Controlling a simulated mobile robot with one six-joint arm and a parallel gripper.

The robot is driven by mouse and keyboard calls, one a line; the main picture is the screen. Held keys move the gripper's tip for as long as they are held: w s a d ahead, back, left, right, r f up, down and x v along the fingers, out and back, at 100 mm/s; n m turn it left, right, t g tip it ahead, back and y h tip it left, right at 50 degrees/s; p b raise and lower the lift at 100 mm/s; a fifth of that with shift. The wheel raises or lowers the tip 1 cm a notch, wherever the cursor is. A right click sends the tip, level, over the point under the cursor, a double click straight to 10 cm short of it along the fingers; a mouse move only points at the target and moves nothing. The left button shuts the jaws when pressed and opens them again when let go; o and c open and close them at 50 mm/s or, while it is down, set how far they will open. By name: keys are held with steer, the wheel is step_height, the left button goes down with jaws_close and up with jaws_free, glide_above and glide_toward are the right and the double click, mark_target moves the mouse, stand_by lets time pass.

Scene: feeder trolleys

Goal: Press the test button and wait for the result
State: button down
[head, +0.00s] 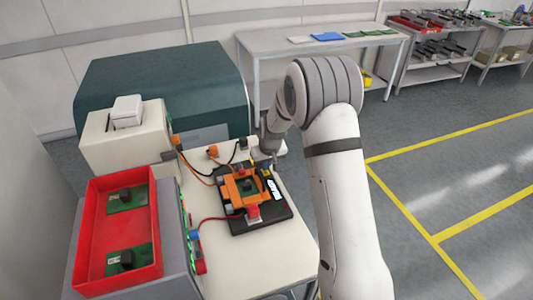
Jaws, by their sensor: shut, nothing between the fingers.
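A test fixture with a black base (262,226) and orange clamp parts (232,193) sits on the cream bench, with a board partly visible inside it. A red block or button (253,211) is at its front edge. A blue button-like part (194,236) is on the strip of green lights left of the fixture. I cannot tell which part is the test button. My gripper (274,163) is small in view, shut and empty, near the fixture's back right corner. Whether it touches anything is unclear.
A red tray (157,240) with two green boards stands at left. A cream printer-like box (112,155) and a dark green cabinet (165,85) are behind. Orange, black and red cables cross the bench (270,262). A grey table (270,40) stands at the back; floor at right is clear.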

steer(key=shift+f, duration=0.35)
steer(key=shift+f, duration=0.1)
steer(key=shift+f+b, duration=0.75)
steer(key=shift+b, duration=0.5)
steer(key=shift+s, duration=0.25)
steer(key=shift+s+d+f, duration=0.1)
steer(key=shift+r, duration=0.5)
steer(key=r, duration=0.1)
steer(key=r+p, duration=0.1)
steer(key=r, duration=0.1)
steer(key=shift+w+r+p, duration=0.3)
steer(key=shift+r+p, duration=0.1)
steer(key=b+v, duration=0.2)
steer(key=v, duration=0.8)
